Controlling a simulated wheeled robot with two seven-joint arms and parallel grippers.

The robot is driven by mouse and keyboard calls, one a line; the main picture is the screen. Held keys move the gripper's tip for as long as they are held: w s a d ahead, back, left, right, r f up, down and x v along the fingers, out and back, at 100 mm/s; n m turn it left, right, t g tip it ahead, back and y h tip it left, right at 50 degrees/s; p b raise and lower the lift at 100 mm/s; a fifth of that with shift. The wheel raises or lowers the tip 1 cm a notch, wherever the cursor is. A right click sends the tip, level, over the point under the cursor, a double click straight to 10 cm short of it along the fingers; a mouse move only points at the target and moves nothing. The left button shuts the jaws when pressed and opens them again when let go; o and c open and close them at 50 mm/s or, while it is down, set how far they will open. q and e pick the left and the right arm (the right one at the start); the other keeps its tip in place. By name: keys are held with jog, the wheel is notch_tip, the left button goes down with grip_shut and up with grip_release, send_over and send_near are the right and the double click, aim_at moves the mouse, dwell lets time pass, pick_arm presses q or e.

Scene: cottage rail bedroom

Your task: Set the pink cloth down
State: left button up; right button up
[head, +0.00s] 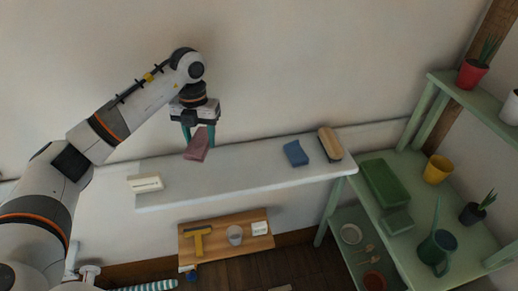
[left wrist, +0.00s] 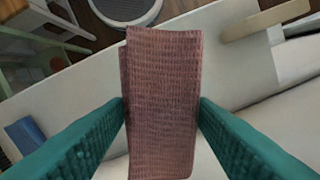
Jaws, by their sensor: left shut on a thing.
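The pink cloth (head: 197,146) is a folded, dusky pink piece with a ribbed weave. My left gripper (head: 198,134) is shut on it, and in the head view the cloth hangs below the fingers, over the back left part of the white shelf (head: 240,172). In the left wrist view the cloth (left wrist: 162,100) is between the two teal fingers (left wrist: 162,112). I cannot tell whether its lower edge touches the shelf. My right gripper is not in view.
On the shelf are a blue sponge (head: 295,153) and a wooden brush (head: 330,144) at the right, and a cream block (head: 145,183) at the left end. The shelf's middle is clear. A green plant stand (head: 408,165) stands at the right.

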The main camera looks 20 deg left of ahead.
aim_at(206, 171)
pick_arm(q)
jog(key=shift+w+f, duration=0.3)
jog(key=shift+f, duration=0.05)
jog(key=shift+s+f+p, duration=0.15)
jog(key=shift+f+p, duration=0.15)
jog(key=shift+f, duration=0.35)
jog(key=f, duration=0.1)
jog(key=s+f, duration=0.1)
jog(key=f, duration=0.1)
jog(key=shift+s+a+f+p, duration=0.1)
jog(key=shift+a+p, duration=0.05)
jog(key=shift+p, duration=0.2)
jog(key=shift+f, duration=0.35)
jog(key=f, duration=0.3)
jog(key=shift+w+f+p, duration=0.15)
jog(key=shift+w+p, duration=0.1)
jog(key=shift+p, duration=0.15)
jog(key=shift+f, duration=0.25)
jog(key=o, duration=1)
jog(key=shift+c, duration=0.2)
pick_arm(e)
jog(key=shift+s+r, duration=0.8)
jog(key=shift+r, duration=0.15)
